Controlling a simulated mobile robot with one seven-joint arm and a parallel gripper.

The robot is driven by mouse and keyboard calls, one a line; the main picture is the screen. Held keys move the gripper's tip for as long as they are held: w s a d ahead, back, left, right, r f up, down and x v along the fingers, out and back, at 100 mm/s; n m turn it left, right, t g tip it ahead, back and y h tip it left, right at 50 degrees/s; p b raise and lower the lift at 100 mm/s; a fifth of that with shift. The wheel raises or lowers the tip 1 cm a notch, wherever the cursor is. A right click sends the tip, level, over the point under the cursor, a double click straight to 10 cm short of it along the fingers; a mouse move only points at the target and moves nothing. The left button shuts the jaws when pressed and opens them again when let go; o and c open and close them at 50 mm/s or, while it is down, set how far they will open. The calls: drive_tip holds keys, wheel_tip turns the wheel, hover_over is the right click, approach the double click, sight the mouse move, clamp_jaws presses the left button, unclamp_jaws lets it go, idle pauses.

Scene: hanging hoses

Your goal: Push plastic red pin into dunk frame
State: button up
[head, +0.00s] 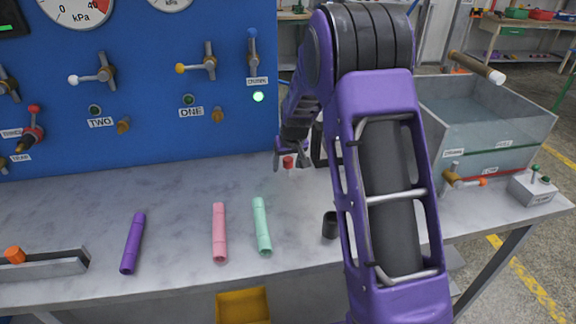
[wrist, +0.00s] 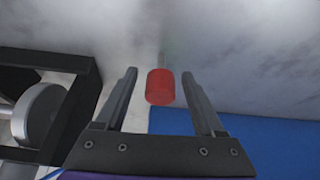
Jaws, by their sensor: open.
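The red pin (head: 288,162) stands near the back of the grey bench, close to the blue panel. In the wrist view its round red head (wrist: 160,88) shows with a thin pale shaft beyond it. My gripper (head: 290,166) is open, with its fingers (wrist: 159,74) on either side of the red head and visible gaps to both. A black frame (head: 318,146), which looks like the dunk frame, stands just right of the gripper, partly hidden by my arm. In the wrist view the black frame (wrist: 88,90) is at the left, with a grey round part inside it.
Purple (head: 132,243), pink (head: 219,232) and mint (head: 261,225) tubes lie on the bench front. A dark cup (head: 330,226) stands beside my arm. A water tank (head: 490,115) is at the right. The blue panel (head: 190,140) with valves rises behind.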

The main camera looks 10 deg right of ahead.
drive_tip(key=shift+w+f, duration=0.25)
drive_tip(key=shift+f, duration=0.25)
clamp_jaws()
drive_tip(key=shift+r, duration=0.1)
